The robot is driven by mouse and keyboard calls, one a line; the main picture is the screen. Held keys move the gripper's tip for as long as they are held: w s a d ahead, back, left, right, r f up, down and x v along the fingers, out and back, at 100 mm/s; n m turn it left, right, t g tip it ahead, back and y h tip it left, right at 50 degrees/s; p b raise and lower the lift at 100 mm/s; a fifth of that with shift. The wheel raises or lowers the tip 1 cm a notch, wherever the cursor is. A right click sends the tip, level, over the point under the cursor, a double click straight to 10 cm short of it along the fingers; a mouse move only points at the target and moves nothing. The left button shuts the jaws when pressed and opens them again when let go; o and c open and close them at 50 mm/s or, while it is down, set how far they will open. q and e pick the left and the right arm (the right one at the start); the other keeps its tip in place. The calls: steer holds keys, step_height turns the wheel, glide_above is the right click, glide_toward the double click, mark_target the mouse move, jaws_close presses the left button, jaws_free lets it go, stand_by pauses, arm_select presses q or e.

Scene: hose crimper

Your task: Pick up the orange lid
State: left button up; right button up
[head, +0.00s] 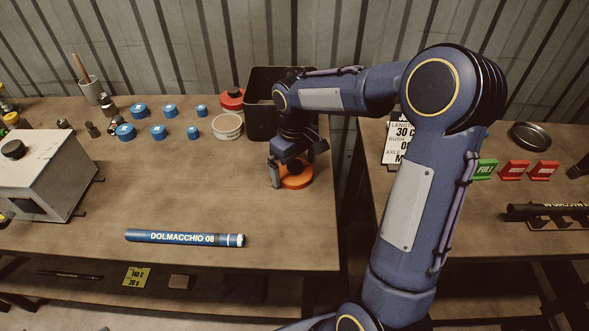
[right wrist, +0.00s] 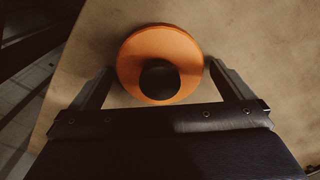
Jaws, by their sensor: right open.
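The orange lid (head: 297,181) lies on the wooden table near its right edge in the head view, partly hidden by my right gripper. In the right wrist view the orange lid (right wrist: 137,52) is a round disc with a black knob (right wrist: 160,79) at its middle. My right gripper (head: 294,172) is right over the lid. In the right wrist view the right gripper (right wrist: 160,70) is open, with one finger on each side of the lid and a gap to the knob. My left gripper is not in view.
A black bin (head: 262,105), a white tub (head: 228,126) and a red-lidded container (head: 232,98) stand behind the lid. A blue tube (head: 185,238) lies at the front. A gap separates the right table.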

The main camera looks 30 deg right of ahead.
steer(key=c, duration=0.7)
steer(key=shift+o, duration=0.2)
steer(key=shift+r, duration=0.15)
